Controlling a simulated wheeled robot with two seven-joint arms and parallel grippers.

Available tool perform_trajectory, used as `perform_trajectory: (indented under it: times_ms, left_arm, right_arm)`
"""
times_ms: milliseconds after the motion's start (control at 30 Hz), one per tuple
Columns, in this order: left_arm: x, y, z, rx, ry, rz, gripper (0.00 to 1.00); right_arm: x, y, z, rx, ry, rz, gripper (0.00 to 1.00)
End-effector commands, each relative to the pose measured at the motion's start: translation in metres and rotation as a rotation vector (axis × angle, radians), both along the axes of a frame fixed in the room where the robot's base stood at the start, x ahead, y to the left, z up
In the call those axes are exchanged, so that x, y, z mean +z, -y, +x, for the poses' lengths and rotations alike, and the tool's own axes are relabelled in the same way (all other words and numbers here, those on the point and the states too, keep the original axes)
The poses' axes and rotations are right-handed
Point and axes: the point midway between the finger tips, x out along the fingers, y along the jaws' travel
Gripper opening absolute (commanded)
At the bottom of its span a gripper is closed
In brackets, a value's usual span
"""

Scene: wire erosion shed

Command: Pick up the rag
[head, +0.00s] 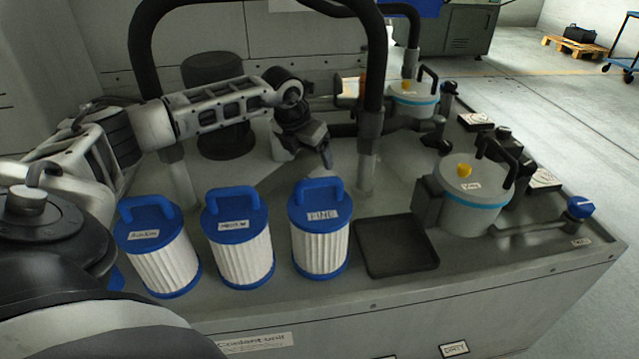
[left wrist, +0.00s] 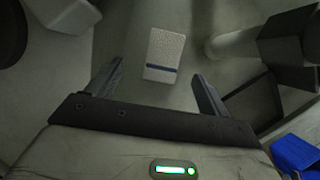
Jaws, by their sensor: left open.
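The rag (left wrist: 165,55) shows in the left wrist view as a small pale, textured rectangle with a dark blue stripe near one end. It lies flat on a grey surface. My left gripper (left wrist: 156,86) is open and empty, with its two fingers apart. The rag lies ahead of the fingertips, roughly in line with the gap and apart from them. In the head view my left gripper (head: 316,150) hangs over the bench behind the filters, beside a thick black pipe. I cannot make out the rag for certain there. My right gripper is not in view.
Several white filters with blue lids (head: 322,240) line the front of the bench. A black tray (head: 396,246) lies right of them. Grey pots with yellow knobs (head: 470,205) stand at the right. Black pipes (head: 371,75) rise near my left gripper.

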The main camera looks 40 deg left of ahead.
Motion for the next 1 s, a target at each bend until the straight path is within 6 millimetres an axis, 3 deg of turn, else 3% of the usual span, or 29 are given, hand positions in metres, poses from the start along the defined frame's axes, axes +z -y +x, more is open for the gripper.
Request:
perform_trajectory:
  times_ms: [100,333,600,1000]
  left_arm:
    - [-0.018,0.0,0.007,0.0,-0.001,-0.002,0.8]
    - [-0.033,0.001,0.012,-0.002,-0.001,-0.002,0.8]
    - [-0.07,0.006,0.023,0.0,-0.001,-0.003,0.8]
    - [-0.076,0.005,0.026,-0.001,0.0,-0.002,0.8]
  right_arm:
    - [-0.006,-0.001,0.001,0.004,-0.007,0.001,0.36]
    - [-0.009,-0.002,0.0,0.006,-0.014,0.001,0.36]
    - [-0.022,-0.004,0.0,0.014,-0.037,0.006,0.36]
    - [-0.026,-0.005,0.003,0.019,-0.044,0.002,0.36]
